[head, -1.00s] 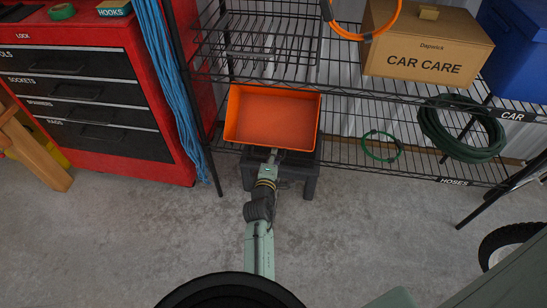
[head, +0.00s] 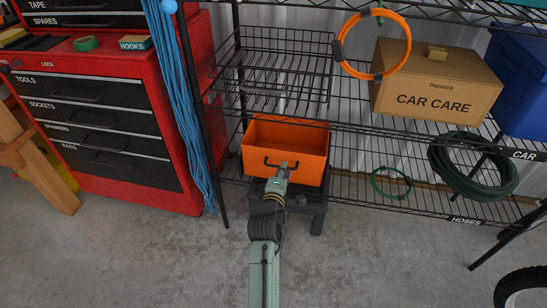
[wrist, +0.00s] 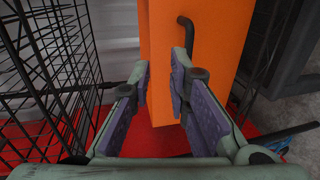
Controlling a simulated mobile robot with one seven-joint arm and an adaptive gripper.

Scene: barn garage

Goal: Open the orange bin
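The orange bin (head: 286,168) is on the lower part of the wire rack, just behind a low black stool. Its front face with a dark bar handle (head: 268,163) faces me, and some of its inside shows above the front rim. My gripper (head: 283,170) is in front of this face, close to the handle. In the wrist view, the two fingers (wrist: 162,92) are apart with a gap between them, and the orange bin (wrist: 210,60) fills the space beyond. The handle (wrist: 187,35) runs down behind the right finger; whether it touches is unclear. Nothing visible is held.
A black stool (head: 318,205) stands beneath my arm. A red tool cabinet (head: 190,185) is on the left, with a blue rope (head: 185,110) by the rack post. The rack holds a car care box (head: 435,90) and a green hose (head: 470,165). The floor in front is clear.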

